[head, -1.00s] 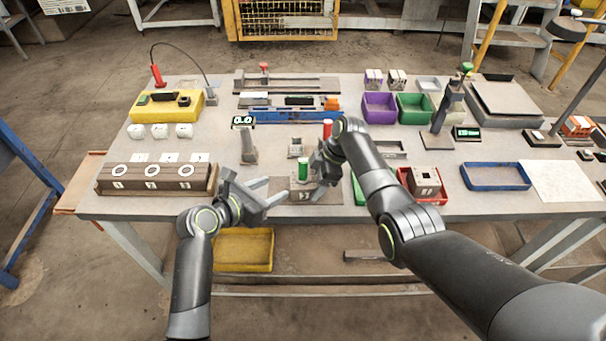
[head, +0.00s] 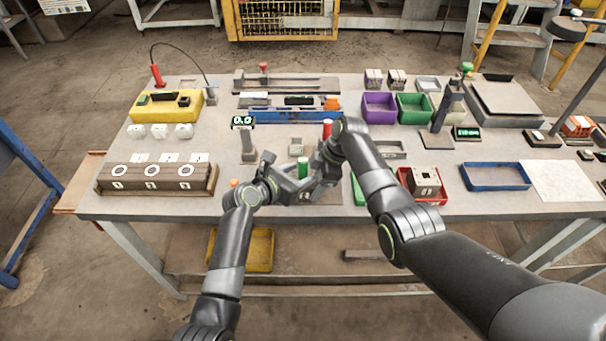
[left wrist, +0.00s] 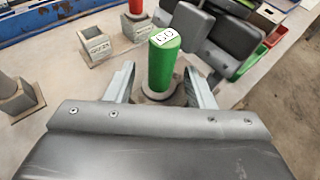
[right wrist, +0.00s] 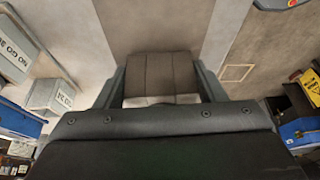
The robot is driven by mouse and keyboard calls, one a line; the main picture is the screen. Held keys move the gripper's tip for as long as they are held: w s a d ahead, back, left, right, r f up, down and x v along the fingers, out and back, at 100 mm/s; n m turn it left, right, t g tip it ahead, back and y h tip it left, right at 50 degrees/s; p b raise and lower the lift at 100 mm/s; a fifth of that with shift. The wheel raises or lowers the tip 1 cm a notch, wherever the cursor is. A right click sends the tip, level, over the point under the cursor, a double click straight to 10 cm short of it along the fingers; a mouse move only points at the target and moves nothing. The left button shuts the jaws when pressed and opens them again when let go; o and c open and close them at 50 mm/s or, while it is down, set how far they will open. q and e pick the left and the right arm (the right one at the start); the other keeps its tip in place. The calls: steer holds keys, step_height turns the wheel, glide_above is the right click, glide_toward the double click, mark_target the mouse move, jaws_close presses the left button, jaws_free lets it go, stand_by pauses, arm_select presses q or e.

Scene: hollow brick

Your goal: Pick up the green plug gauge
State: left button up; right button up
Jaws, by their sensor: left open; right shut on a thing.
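The green plug gauge (head: 303,167) stands upright near the front middle of the table. In the left wrist view the green plug gauge (left wrist: 164,62) has a white label on top and rises between my left fingers. My left gripper (left wrist: 160,78) is open, one finger on each side of the plug, with no clear grip. My right gripper (right wrist: 161,88) is shut on a grey-brown hollow brick (right wrist: 160,75). In the head view that brick is mostly hidden behind my left gripper (head: 300,188), so how the plug sits in it is unclear.
A red plug (head: 327,129) stands behind the green one. A small grey socket block (left wrist: 93,45) is near it. A red tray (head: 433,199) with a brick is at the right, and a grey post (head: 248,150) at the left. My right arm crosses close by.

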arm_select(q)
steer(key=shift+w+d+f, duration=0.1)
steer(key=shift+d, duration=0.05)
steer(key=shift+c, duration=0.3)
jaws_close()
